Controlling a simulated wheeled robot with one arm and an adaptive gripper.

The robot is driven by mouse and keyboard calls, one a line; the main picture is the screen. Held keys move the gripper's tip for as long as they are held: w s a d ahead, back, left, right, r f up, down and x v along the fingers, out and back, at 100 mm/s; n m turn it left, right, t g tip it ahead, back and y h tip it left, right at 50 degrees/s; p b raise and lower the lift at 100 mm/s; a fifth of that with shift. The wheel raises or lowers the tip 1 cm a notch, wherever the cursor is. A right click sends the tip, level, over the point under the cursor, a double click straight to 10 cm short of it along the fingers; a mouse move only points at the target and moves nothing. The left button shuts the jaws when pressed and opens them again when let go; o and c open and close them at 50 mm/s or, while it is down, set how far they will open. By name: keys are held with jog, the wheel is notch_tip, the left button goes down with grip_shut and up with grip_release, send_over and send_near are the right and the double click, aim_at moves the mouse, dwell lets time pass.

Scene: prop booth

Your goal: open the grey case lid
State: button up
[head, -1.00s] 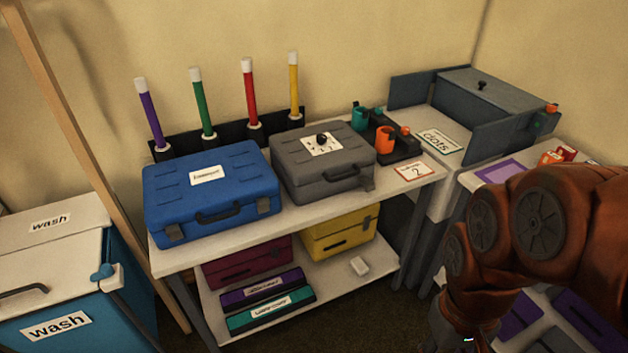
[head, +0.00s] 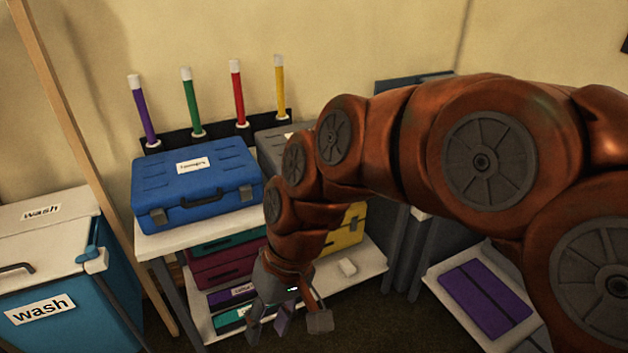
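The grey case (head: 272,138) stands on the table to the right of the blue case. My arm hides most of it now; only its left part and a bit of its top show, so I cannot see its latches or whether its lid has moved. My gripper (head: 285,325) hangs low in front of the table, pointing down, below the grey case and apart from it. Its fingers are spread, with nothing between them.
A blue case (head: 200,185) sits closed on the table (head: 150,245). Purple, green, red and yellow sticks stand behind. A blue wash bin (head: 60,290) is at left.

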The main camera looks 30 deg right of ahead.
jog(key=w+a+f+m+t+y+b, duration=0.1)
jog(key=w+a+t+y+b, duration=0.25)
jog(key=w+y+b, duration=0.8)
jog(key=w+d+m+t+h+b, duration=0.4)
jog(key=w+d, duration=0.4)
jog(key=w, duration=0.5)
jog(key=w+d+f+m+t+h+b, duration=0.2)
jog(key=w+d+m+t+b, duration=0.15)
jog(key=d, duration=0.75)
jog(key=w+d+f+m+t+h+b, duration=0.25)
jog(key=d+t, duration=0.25)
jog(key=d, duration=0.6)
jog(key=w+d+f+m+t+h+b, duration=0.1)
jog(key=w+d+f+m+t+b, duration=0.2)
jog(key=d, duration=0.8)
jog(key=x, duration=0.2)
jog(key=b+x, duration=0.1)
jog(key=x, duration=0.2)
jog(key=shift+w+a+r+b, duration=0.2)
jog(key=shift+w+r+b, duration=0.1)
jog(key=shift+r+b, duration=0.1)
jog(key=shift+w+a+r+t, duration=0.2)
jog(key=shift+w+r+t, duration=0.15)
jog(key=shift+w, duration=0.4)
grip_shut()
